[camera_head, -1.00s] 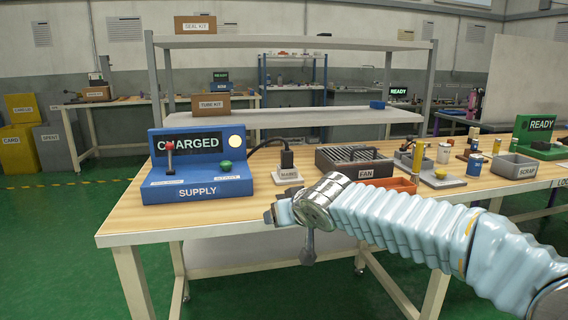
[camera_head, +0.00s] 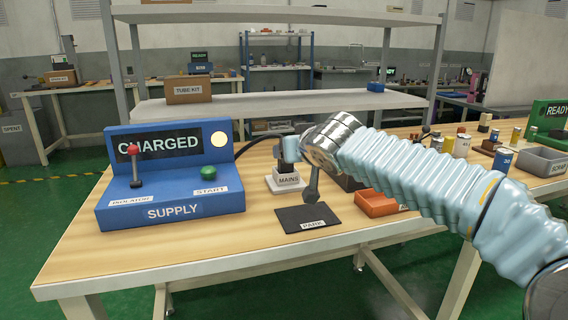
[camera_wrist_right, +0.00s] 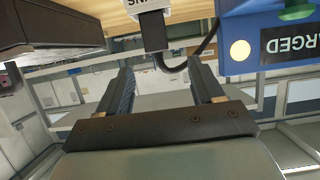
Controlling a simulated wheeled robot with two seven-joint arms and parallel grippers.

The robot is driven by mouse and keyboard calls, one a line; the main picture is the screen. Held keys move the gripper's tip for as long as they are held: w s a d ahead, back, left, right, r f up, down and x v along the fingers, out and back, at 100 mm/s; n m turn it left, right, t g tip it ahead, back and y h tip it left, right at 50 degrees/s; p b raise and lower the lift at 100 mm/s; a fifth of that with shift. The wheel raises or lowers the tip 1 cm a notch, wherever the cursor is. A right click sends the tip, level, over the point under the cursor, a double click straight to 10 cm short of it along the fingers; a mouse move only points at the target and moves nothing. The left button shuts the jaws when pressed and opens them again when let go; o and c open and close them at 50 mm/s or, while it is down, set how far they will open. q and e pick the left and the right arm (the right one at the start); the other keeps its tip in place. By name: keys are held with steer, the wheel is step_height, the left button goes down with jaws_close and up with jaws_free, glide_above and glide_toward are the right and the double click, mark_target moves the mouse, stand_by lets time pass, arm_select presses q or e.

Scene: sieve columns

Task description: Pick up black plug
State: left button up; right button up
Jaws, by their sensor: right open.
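The black plug (camera_wrist_right: 153,30) stands in the white MAINS socket (camera_head: 288,180), with its black cable (camera_head: 262,137) curving away toward the blue supply box. In the head view my right gripper hides most of the plug. My right gripper (camera_wrist_right: 160,66) is open and empty. In the wrist view the plug appears just beyond the fingertips, roughly in line with the gap between them. In the head view the gripper (camera_head: 290,148) is over the socket. My left gripper is not in view.
The blue supply box (camera_head: 172,178), its screen reading CHARGED, stands left of the socket. A dark PARK pad (camera_head: 300,217) lies in front. An orange tray (camera_head: 375,203) and a dark fan unit (camera_head: 349,183) are to the right, partly behind my arm.

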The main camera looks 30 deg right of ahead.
mark_target(285, 165)
steer(key=p+x, duration=0.1)
steer(key=x, duration=0.3)
steer(key=p+x, duration=0.1)
steer(key=x, duration=0.3)
steer(key=shift+d+r, duration=0.1)
steer(key=shift+d, duration=0.15)
steer(key=shift+w, duration=0.4)
steer(key=shift+c, duration=0.3)
steer(key=c, duration=1)
